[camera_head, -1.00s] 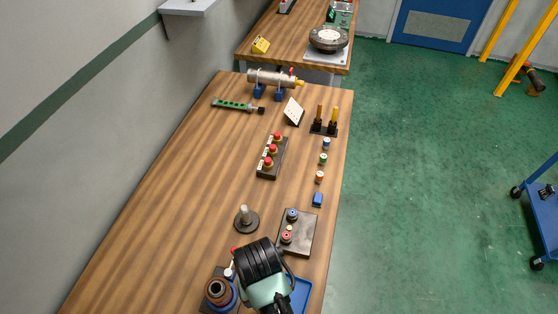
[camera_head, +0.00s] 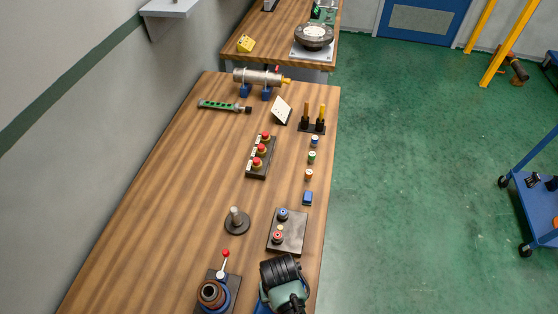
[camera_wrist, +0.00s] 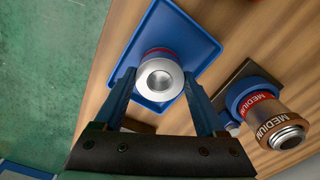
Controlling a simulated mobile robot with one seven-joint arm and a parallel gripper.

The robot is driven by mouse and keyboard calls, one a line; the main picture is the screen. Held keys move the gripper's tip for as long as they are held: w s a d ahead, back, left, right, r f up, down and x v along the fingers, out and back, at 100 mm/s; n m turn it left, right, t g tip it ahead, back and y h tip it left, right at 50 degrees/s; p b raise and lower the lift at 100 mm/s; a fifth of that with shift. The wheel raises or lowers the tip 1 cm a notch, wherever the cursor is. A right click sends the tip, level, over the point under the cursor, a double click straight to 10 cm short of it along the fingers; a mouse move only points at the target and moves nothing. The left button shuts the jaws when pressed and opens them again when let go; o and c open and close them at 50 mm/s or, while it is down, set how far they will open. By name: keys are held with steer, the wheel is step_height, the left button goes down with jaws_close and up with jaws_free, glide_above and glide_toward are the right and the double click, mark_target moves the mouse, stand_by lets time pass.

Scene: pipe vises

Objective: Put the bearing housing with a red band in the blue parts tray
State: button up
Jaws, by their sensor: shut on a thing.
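The bearing housing (camera_wrist: 160,80) is a silver round piece with a bored top and a red band showing along its far side in the wrist view. My gripper (camera_wrist: 160,92) has its two blue fingers on either side of it and is shut on it. The blue parts tray (camera_wrist: 182,32) lies behind and under the housing in that view; whether the housing touches its floor I cannot tell. In the head view only a sliver of the tray (camera_head: 261,307) shows beside my wrist, which hides the gripper and housing.
A brown cylinder marked MEDIUM (camera_wrist: 268,118) stands in a blue-collared holder right of my gripper; it also shows in the head view (camera_head: 211,292), with a red-knobbed lever (camera_head: 225,262).

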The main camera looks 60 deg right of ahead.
steer(key=shift+f, duration=0.15)
steer(key=shift+f, duration=0.15)
steer(key=o, duration=1.5)
